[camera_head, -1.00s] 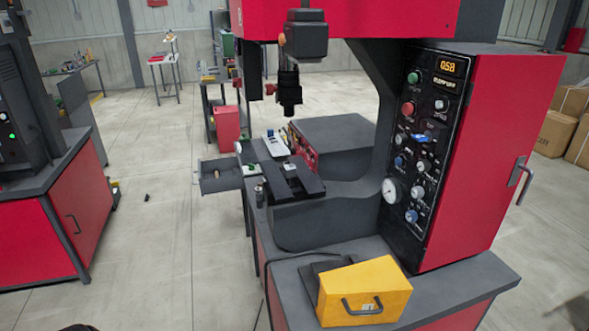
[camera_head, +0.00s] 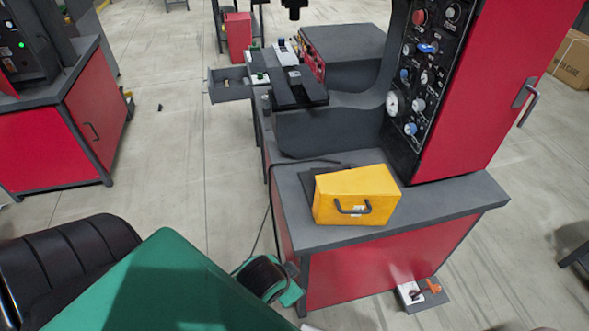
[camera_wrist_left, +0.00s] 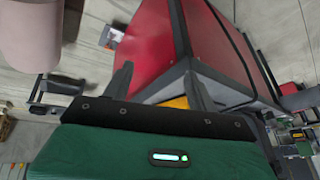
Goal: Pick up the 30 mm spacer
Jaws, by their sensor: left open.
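I cannot make out the 30 mm spacer for certain in either view. In the head view, small parts stand at the red machine's work area: a small dark upright cylinder (camera_head: 266,103) at the near left edge and a small grey block (camera_head: 294,77) on the dark plates (camera_head: 287,95). They are too small to identify. My left gripper (camera_wrist_left: 159,70) shows in the left wrist view with its two dark fingers apart and nothing held between them. It points towards a red cabinet (camera_wrist_left: 140,40). My right gripper is not in view.
A yellow box with a handle (camera_head: 356,196) sits on the machine's grey bench (camera_head: 430,205). A grey open drawer (camera_head: 231,92) juts out left of the work area. Another red cabinet (camera_head: 45,145) stands at the left. Floor between them is mostly clear.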

